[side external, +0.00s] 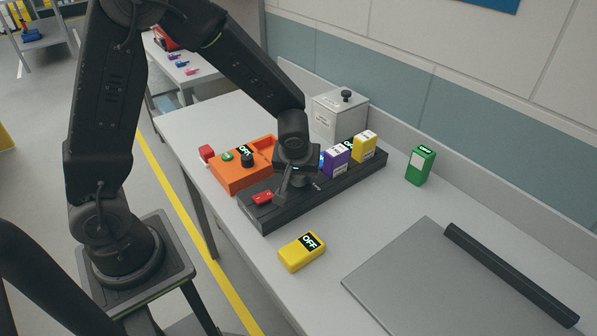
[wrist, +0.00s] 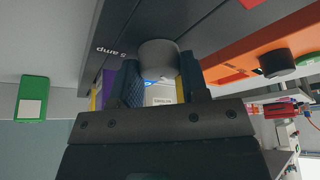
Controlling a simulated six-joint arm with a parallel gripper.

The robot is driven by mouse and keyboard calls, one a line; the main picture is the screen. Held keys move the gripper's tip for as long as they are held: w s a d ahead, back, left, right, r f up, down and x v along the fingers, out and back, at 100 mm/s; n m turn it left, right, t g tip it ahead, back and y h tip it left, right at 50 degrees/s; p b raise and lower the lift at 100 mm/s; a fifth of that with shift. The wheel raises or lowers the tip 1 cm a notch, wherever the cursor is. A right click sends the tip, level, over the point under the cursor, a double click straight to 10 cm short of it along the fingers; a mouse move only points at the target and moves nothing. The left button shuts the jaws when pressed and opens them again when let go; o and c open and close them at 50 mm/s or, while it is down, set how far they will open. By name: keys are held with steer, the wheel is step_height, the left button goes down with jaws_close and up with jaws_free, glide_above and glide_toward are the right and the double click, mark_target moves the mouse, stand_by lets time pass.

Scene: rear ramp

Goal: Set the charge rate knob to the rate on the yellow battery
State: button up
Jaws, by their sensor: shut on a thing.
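The black charger (side external: 320,193) lies along the bench, with a red switch (side external: 262,197) at its near end. A yellow battery (side external: 363,152) with a white label stands in its far end, beside a purple battery (side external: 337,161); the label's rate is too small to read. My gripper (side external: 284,190) is low over the charger. In the wrist view, my gripper (wrist: 160,78) is shut on a grey round knob (wrist: 158,56) on the charger's face. "5 amp" is printed beside the knob. The knob's pointer is not visible.
An orange unit (side external: 243,178) with a black knob and an OFF display sits left of the charger. A yellow box (side external: 302,253) reading OFF lies in front. A green block (side external: 420,166), a grey box (side external: 338,116) and a grey plate (side external: 430,285) are also on the bench.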

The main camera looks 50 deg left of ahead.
steer(key=shift+c, duration=1.4)
steer(key=shift+m, duration=0.3)
steer(key=m+t+h, duration=0.1)
steer(key=m, duration=0.2)
steer(key=shift+a, duration=0.1)
steer(key=shift+m+h, duration=0.6)
steer(key=shift+m, duration=1.4)
steer(key=o, duration=0.9)
